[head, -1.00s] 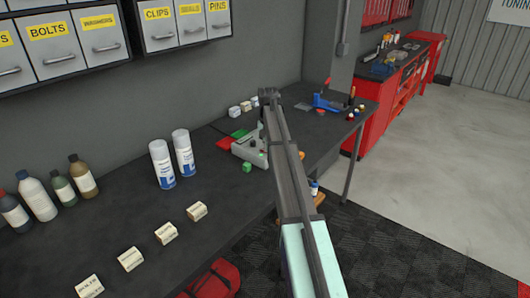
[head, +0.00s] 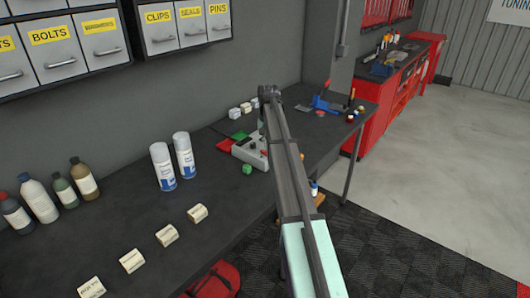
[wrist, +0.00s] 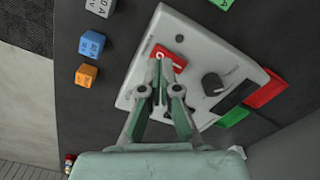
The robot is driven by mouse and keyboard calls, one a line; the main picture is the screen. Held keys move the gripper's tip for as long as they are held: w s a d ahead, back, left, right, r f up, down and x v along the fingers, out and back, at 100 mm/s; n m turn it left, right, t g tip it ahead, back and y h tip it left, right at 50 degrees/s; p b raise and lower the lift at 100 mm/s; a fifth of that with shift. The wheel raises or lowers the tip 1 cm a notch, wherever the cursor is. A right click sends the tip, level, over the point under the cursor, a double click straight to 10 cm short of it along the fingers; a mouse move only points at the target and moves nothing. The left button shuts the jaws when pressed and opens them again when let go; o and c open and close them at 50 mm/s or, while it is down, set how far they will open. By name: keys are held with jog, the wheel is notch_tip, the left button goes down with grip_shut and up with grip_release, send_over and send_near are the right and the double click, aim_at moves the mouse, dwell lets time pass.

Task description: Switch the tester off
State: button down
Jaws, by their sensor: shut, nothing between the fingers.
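The tester (wrist: 200,50) is a pale grey box in the wrist view, with a red rocker switch (wrist: 176,58), a dark round knob (wrist: 212,84) and a dark display (wrist: 235,95). It also shows in the head view (head: 245,152), partly hidden behind my arm. My gripper (wrist: 158,62) is shut and empty, its fingertips at the switch's left part and overlapping it in the picture. I cannot tell whether they touch it or which side of the switch is pressed. In the head view my arm hides the fingers.
Red (wrist: 267,90) and green (wrist: 233,117) pieces lie beside the tester. Orange (wrist: 86,75) and blue (wrist: 92,44) blocks lie left of it in the wrist view. Two spray cans (head: 162,167) and several small boxes (head: 166,235) stand on the dark bench (head: 110,190).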

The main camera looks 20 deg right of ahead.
jog(key=shift+r+p, duration=1.1)
jog(key=shift+r, duration=1.15)
jog(key=shift+f, duration=0.1)
